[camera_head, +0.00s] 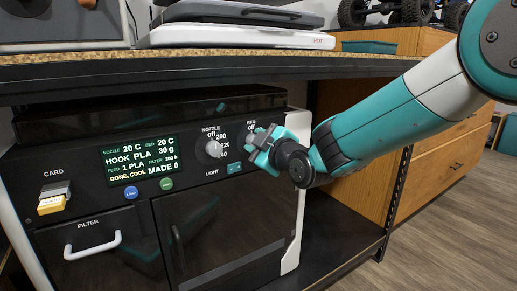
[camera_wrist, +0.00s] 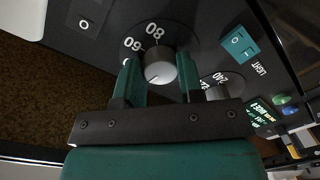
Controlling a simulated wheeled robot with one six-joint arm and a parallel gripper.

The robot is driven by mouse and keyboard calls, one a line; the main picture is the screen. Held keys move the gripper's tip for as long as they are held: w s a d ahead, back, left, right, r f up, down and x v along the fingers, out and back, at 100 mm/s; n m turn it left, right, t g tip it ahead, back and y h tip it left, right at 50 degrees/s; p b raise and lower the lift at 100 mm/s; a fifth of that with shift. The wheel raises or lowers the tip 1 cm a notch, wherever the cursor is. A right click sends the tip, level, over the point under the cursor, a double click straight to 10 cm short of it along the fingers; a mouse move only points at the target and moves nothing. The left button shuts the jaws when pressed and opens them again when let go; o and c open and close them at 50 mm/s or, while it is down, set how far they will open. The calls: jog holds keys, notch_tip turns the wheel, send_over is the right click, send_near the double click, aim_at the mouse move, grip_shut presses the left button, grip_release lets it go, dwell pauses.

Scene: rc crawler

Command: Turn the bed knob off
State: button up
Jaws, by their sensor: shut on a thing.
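The bed knob (camera_wrist: 160,66) is a round grey dial on the black printer panel, with 60 and 80 printed beside it. My gripper (camera_wrist: 157,80) has its two teal fingers on either side of the knob and is shut on it. In the head view my gripper (camera_head: 262,147) is at the panel's right part, below the bed label, and hides most of the knob. I cannot tell clearly where the knob points. The nozzle knob (camera_head: 214,148) is just left of my gripper; it also shows in the wrist view (camera_wrist: 217,93), close to the right finger.
The light switch (camera_head: 235,168) sits below the knobs. The display (camera_head: 143,159) reads bed 20 C and "DONE, COOL". A filter drawer with a white handle (camera_head: 92,246) is at lower left. The shelf edge (camera_head: 230,70) runs above the printer.

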jog(key=shift+n, duration=0.6)
jog(key=shift+r, duration=0.1)
jog(key=o, duration=0.9)
jog(key=p+v, duration=0.1)
jog(key=v, duration=1.6)
jog(key=shift+s, duration=0.25)
jog(key=shift+a, duration=0.1)
